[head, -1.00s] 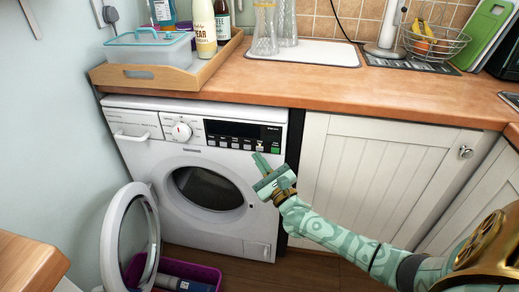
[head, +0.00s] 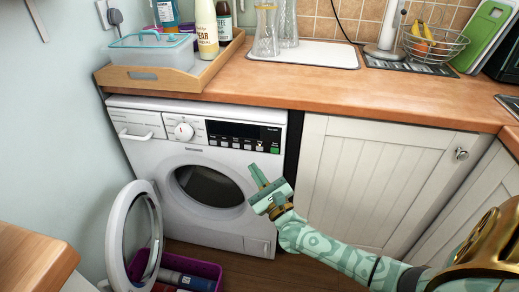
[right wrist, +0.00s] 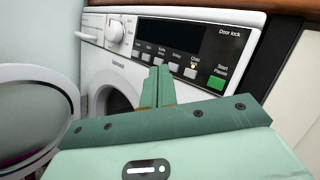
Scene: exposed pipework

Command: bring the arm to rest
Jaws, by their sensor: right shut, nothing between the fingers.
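My right gripper (head: 263,178) is in front of the right side of the white washing machine (head: 130,150), below its control panel. Its fingers are together with nothing between them. In the right wrist view the shut fingers (right wrist: 158,87) point at the machine's front, below the row of buttons. I cannot tell if they touch it. My right arm (head: 325,246) reaches in from the lower right. The machine's round door (head: 118,232) stands swung open to the left, and the drum opening (head: 208,187) is dark. My left gripper is not in view.
A purple crate (head: 208,268) with bottles sits on the floor beside the open door. A wooden counter (head: 330,92) runs above, holding a wooden tray (head: 190,82), glassware and a wire fruit basket (head: 430,45). White cupboard doors (head: 375,175) are at right.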

